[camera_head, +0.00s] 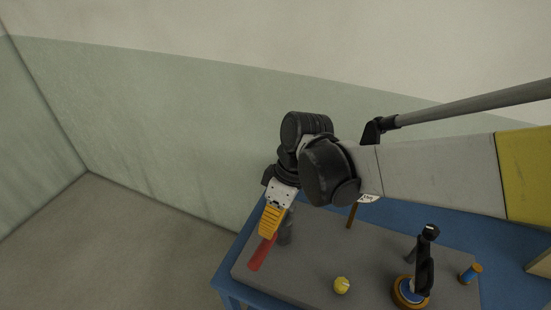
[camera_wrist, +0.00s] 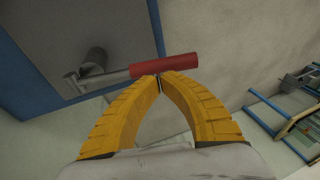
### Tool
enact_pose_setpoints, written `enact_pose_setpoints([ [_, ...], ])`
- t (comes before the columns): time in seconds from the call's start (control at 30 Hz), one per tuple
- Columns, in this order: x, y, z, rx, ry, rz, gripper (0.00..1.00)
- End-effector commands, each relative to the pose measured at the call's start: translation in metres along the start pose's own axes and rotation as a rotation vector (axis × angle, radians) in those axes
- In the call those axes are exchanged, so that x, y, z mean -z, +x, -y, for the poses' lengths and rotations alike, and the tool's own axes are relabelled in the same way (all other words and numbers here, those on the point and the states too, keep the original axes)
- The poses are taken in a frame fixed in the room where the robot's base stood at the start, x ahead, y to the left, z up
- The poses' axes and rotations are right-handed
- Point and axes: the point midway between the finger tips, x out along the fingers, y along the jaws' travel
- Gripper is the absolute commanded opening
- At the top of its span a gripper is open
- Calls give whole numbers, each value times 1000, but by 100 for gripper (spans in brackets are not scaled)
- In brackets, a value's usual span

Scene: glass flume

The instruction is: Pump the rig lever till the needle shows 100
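The rig lever has a red handle (camera_head: 262,253) at the left end of the grey board on the blue table. In the wrist view the red handle (camera_wrist: 166,67) sits on a grey rod (camera_wrist: 108,80) by a dark grey cylinder (camera_wrist: 94,62). My gripper (camera_head: 268,229) is over the handle in the head view. In the wrist view its yellow fingertips (camera_wrist: 159,80) meet at the handle's near edge, with nothing visible between them. I cannot tell whether they touch it. I can read no needle; a small white sign (camera_head: 368,198) is partly hidden by my arm.
The grey board (camera_head: 310,270) on the blue table (camera_head: 228,278) also holds a yellow ball (camera_head: 342,285), a round orange-rimmed device (camera_head: 401,293) with a black upright part, and a blue-and-orange spool (camera_head: 470,273). A rack (camera_wrist: 299,124) stands right in the wrist view. Floor left is clear.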

Motion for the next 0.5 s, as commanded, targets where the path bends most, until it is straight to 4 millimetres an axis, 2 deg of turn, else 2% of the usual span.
enact_pose_setpoints([
  [0.03, 0, 10, -1, 0, -1, 0, 0],
  [0.2, 0, 27, 0, 0, -1, 0, 0],
  [0.5, 0, 32, 0, 0, 0, 0, 0],
])
